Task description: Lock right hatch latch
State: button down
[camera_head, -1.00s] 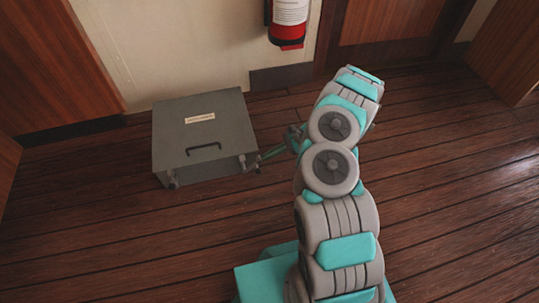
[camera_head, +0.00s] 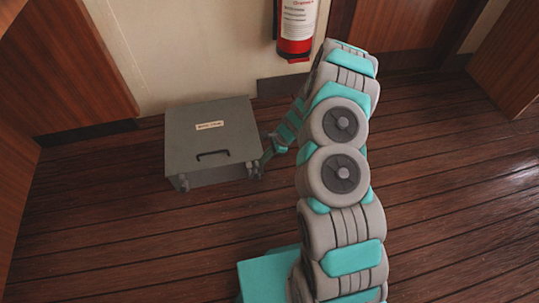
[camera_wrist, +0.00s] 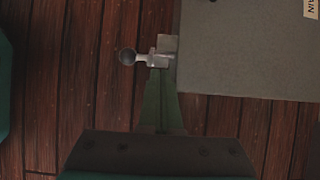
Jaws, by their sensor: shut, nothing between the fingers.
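The grey hatch box (camera_head: 210,115) stands on the floor against the wall, its lid down, with a dark handle (camera_head: 213,156) at the front. The right hatch latch (camera_head: 257,173) is at its front right corner. In the wrist view the latch (camera_wrist: 160,52) is a metal bracket with a short lever ending in a round knob (camera_wrist: 128,57), which points away from the box edge. My gripper (camera_head: 266,157) is shut and empty beside the box's right side. In the wrist view its green fingertips (camera_wrist: 157,76) are right at the lever; I cannot tell whether they touch it.
A red fire extinguisher (camera_head: 297,30) hangs on the wall behind. Wooden panels stand at left and right. The plank floor (camera_head: 130,230) in front of the box is clear.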

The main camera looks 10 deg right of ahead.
aim_at(255, 163)
jog(key=shift+a+r+h+p, duration=0.3)
jog(key=shift+a+h+p, duration=0.25)
jog(key=shift+a+h, duration=0.05)
jog(key=shift+a+r+h+p, duration=0.3)
jog(key=shift+a+h+p, duration=0.25)
jog(key=shift+h, duration=0.05)
jog(key=shift+a+p, duration=0.35)
jog(key=shift+a, duration=0.35)
jog(key=shift+r, duration=0.1)
jog(key=shift+d, duration=0.55)
jog(key=d+v, duration=0.2)
jog(key=v, duration=0.9)
jog(key=shift+f, duration=0.4)
